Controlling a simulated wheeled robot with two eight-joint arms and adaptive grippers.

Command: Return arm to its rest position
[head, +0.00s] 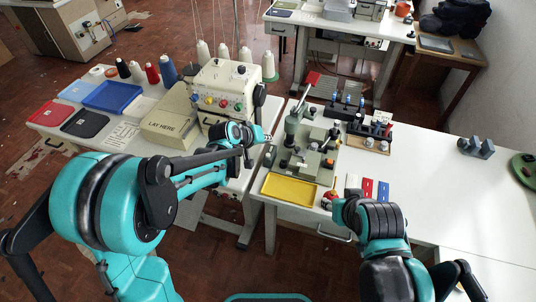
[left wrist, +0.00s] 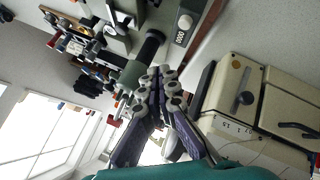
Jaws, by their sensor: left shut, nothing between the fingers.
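My left arm reaches in from the left in the head view. Its gripper (head: 264,134) is over the gap between the two white tables, between the cream machine (head: 225,90) and the grey-green buttonhole station (head: 305,145). In the left wrist view the fingers of my left gripper (left wrist: 165,85) are together with nothing between them. The cream machine (left wrist: 255,105) is to their right and the station's dark cylinder (left wrist: 150,48) shows just beyond the tips. My right arm is at the lower right of the head view, and its fingers do not show.
The left table holds a "LAY HERE" box (head: 172,120), a blue tray (head: 112,96) and several thread cones. A yellow tray (head: 290,189) lies at the right table's front edge, near coloured cards (head: 367,188). The right part of that table (head: 450,190) is mostly clear.

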